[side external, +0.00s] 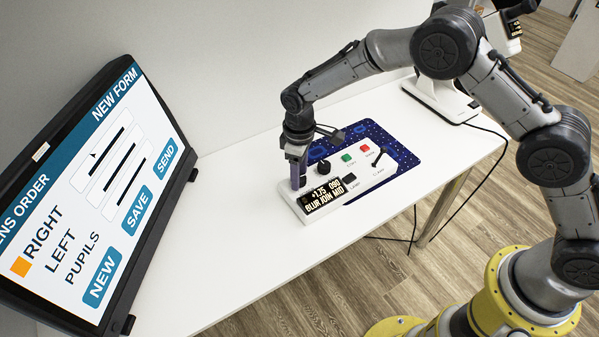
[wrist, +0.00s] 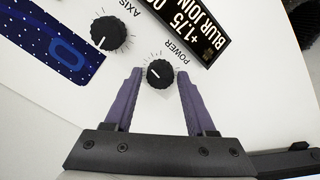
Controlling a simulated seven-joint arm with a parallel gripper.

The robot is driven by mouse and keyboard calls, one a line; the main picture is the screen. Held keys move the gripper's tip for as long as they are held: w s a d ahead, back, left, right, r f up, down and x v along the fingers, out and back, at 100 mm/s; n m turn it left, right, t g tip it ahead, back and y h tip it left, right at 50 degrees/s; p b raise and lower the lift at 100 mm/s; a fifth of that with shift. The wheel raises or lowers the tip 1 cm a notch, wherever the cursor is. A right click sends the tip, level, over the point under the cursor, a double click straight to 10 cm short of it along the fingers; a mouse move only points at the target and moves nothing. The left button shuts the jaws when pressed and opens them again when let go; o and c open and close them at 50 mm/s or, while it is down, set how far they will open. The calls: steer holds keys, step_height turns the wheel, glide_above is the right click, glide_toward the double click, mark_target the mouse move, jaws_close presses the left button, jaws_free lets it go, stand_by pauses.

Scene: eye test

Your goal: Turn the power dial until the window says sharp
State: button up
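The power dial (wrist: 160,73) is a small black knob with a white pointer line, beside the printed word POWER in the wrist view. My gripper (wrist: 160,76) has its two purple fingers on either side of it, with a gap on each side. In the side external view my gripper (side external: 298,184) points down at the left end of the white control box (side external: 375,176) and hides the power dial. The window (side external: 324,196) is black with pale text and reads +1.75 090 and BLUR JOIN MID. The wrist view shows the window (wrist: 196,30) partly cut off.
The black axis dial (wrist: 108,33) is close to the power dial. The box also has a green button (side external: 347,157), a red button (side external: 364,149) and a lever (side external: 379,158). A blue patterned mat (side external: 401,153) lies under it. A large screen (side external: 95,190) stands at left.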

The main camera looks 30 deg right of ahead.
steer(key=shift+o, duration=0.8)
step_height(320, 180, up, 14)
steer(key=shift+d+f, duration=0.1)
steer(key=shift+f, duration=0.05)
